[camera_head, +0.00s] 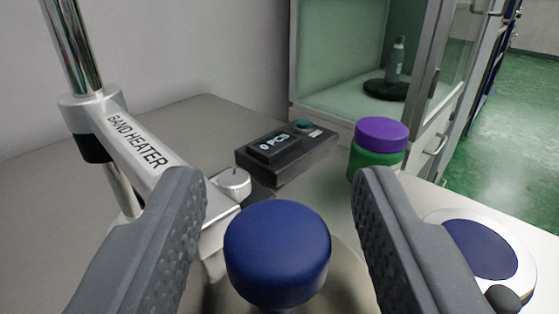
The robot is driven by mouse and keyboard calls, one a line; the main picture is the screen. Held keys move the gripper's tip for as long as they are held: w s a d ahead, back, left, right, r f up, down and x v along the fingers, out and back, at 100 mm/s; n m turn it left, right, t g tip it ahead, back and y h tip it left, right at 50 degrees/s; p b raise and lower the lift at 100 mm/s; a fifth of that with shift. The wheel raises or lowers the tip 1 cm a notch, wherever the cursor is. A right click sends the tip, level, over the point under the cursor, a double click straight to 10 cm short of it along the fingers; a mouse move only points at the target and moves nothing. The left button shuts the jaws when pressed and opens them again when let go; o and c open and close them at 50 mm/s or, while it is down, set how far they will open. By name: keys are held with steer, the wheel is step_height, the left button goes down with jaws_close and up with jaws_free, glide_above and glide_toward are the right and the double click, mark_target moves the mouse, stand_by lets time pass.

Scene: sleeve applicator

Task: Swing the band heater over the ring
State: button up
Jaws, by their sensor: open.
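The band heater (140,152) is a silver arm with its name printed on it. It runs from a chrome post (72,45) at the upper left down toward the lower middle. A round blue knob (277,250) stands near the arm's lower end. My gripper (283,205) is open, with one grey finger on each side of the knob; I cannot tell whether either touches it. A pale rounded surface shows partly under the knob. I cannot make out the ring; the fingers and knob hide much of the area below.
A black control box (285,155) with a small display sits behind the knob. A green jar (376,165) with a purple lid (381,134) stands right of it. A white disc with a blue centre (480,248) lies at the right. A glass-doored cabinet (345,50) stands behind.

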steer(key=shift+w, duration=0.25)
